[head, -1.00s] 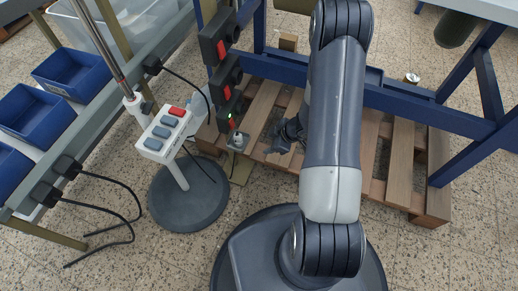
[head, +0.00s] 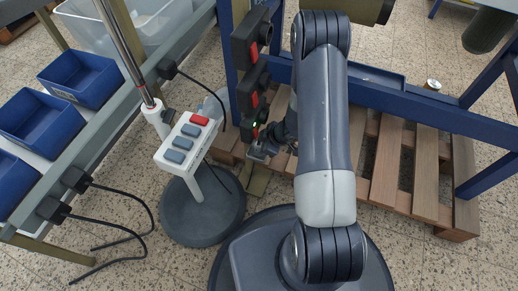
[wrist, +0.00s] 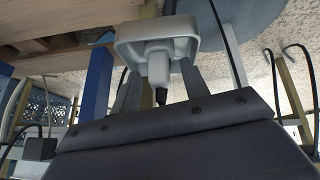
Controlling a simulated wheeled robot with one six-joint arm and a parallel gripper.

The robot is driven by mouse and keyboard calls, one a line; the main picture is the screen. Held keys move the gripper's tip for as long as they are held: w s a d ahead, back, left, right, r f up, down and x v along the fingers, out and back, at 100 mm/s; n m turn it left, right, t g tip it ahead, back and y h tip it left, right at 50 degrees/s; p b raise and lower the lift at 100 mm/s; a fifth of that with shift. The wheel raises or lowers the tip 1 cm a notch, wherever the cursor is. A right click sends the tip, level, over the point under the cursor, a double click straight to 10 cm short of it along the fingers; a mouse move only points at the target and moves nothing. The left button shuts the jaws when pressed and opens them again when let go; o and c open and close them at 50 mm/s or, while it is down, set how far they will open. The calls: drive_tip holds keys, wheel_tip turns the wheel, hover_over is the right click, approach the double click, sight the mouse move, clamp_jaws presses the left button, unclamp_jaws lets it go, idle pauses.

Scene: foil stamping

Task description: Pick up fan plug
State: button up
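The fan plug (wrist: 158,66), light grey with a wide body, a narrower neck and a black cable end, is in the upper middle of the wrist view. My gripper (wrist: 162,88) has one finger on each side of the neck. The fingers look spread, with a gap on the right side; I cannot tell whether they touch the plug. In the head view my gripper (head: 266,147) is at the lowest red-switch box, and the plug (head: 259,154) is partly hidden by it.
Switch boxes (head: 250,88) line the blue post. A wooden pallet (head: 390,165) lies behind my arm. Blue bins (head: 80,78) and black cables (head: 115,240) are at the left.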

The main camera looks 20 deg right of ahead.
clamp_jaws()
drive_tip(key=shift+r, duration=0.1)
idle(0.3)
